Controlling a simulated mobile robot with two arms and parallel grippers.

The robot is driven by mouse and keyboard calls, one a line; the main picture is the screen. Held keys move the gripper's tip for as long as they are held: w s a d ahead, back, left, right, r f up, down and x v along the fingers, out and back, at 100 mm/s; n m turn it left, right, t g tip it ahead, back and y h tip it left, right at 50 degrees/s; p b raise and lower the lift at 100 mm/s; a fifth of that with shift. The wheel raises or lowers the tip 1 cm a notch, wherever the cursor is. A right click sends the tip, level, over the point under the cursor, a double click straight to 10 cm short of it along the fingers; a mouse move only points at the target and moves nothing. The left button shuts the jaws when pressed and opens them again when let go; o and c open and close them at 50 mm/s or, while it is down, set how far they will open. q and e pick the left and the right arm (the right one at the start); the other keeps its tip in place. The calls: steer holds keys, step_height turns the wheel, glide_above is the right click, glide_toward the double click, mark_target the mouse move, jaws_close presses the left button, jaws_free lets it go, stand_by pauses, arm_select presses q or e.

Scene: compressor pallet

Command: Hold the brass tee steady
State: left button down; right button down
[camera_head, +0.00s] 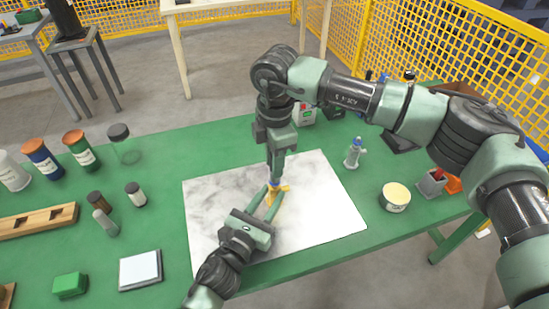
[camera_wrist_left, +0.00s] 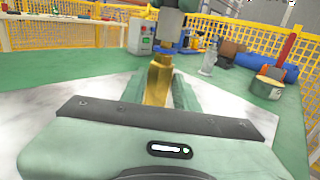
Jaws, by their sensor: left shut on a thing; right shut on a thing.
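The brass tee (camera_head: 277,196) is over the white marbled sheet near the middle of the bench. My left gripper (camera_head: 268,203) reaches in from below and is shut on the tee, with one finger on each side. In the left wrist view the tee (camera_wrist_left: 157,82) stands upright between the green fingers. My right gripper (camera_head: 275,180) comes down from above, directly over the tee. It is shut on a small blue-grey part (camera_head: 274,186) at the top of the tee. That part is mostly hidden, and I cannot tell whether it is seated in the tee.
The white marbled sheet (camera_head: 330,215) lies on the green bench (camera_head: 165,165). A small bottle with a blue top (camera_head: 353,153) and an open tin (camera_head: 396,197) stand to the right. Jars, a wooden rack (camera_head: 38,221) and a pale pad (camera_head: 140,270) are at the left.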

steer(key=shift+f, duration=0.65)
steer(key=c, duration=1.1)
jaws_free()
step_height(320, 180, up, 12)
steer(key=shift+d+r, duration=0.1)
arm_select(q)
steer(key=c, duration=1)
jaws_free()
arm_select(e)
steer(key=shift+w, duration=0.1)
arm_select(q)
steer(key=shift+o, duration=0.2)
steer(key=shift+s, duration=0.1)
